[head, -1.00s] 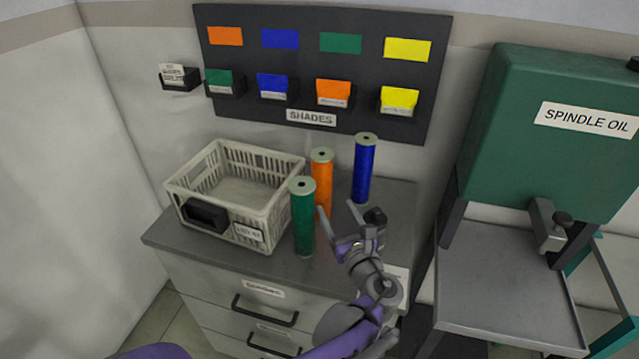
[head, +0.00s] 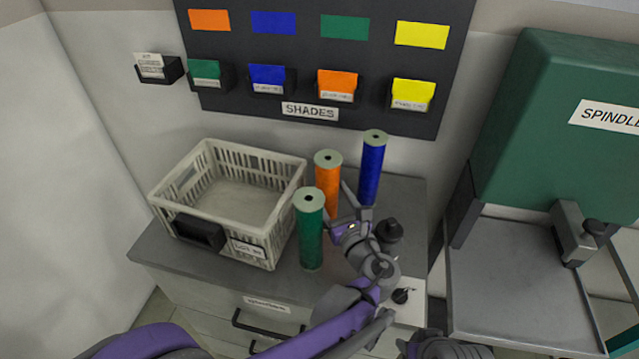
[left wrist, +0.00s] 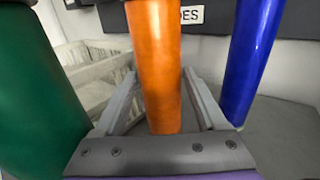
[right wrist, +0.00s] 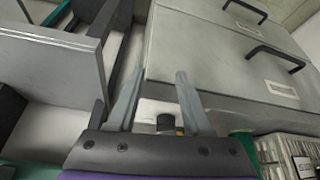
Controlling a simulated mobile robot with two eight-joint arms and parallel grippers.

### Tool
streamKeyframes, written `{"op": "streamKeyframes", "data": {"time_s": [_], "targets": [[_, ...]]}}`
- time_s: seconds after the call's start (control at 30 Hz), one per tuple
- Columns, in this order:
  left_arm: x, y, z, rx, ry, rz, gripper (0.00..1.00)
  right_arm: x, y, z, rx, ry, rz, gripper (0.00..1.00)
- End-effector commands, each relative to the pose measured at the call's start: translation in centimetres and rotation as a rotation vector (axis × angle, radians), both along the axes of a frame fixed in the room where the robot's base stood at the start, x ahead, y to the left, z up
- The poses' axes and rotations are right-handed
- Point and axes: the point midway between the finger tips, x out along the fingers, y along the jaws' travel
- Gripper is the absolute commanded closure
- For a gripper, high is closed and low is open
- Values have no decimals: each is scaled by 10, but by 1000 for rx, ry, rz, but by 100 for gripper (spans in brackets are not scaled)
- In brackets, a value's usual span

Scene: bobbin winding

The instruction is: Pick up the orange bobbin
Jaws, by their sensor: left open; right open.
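The orange bobbin (head: 327,184) stands upright on the grey cabinet top, between the green bobbin (head: 310,228) in front and the blue bobbin (head: 373,166) behind to the right. My left gripper (head: 337,205) is at the orange bobbin, open. In the left wrist view the orange bobbin (left wrist: 157,65) stands between the two spread fingers, with the green bobbin (left wrist: 38,95) at the left and the blue bobbin (left wrist: 252,60) at the right. My right gripper (right wrist: 158,95) is open and empty in the right wrist view, facing the cabinet's drawer side.
A white slatted basket (head: 270,238) stands left of the bobbins. A small dark round-topped object (head: 389,232) sits by my left wrist. A dark shade board (head: 350,112) hangs on the wall behind.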

Motion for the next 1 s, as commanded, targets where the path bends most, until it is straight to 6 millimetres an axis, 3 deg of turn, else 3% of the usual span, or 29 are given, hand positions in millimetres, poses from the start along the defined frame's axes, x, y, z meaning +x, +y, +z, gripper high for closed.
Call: {"op": "streamKeyframes", "data": {"time_s": [0.3, 0.7, 1.0], "targets": [[-1, -1, 0, 0, 0, -1, 28, 0, 0, 0, 0, 0, 0, 50], [-1, -1, 0, -1, 1, 0, 100, 0, 0, 0, 0, 0, 0, 50], [0, 0, 2, -1, 1, 0, 100, 0, 0, 2, 0, -1, 0, 50]]}}
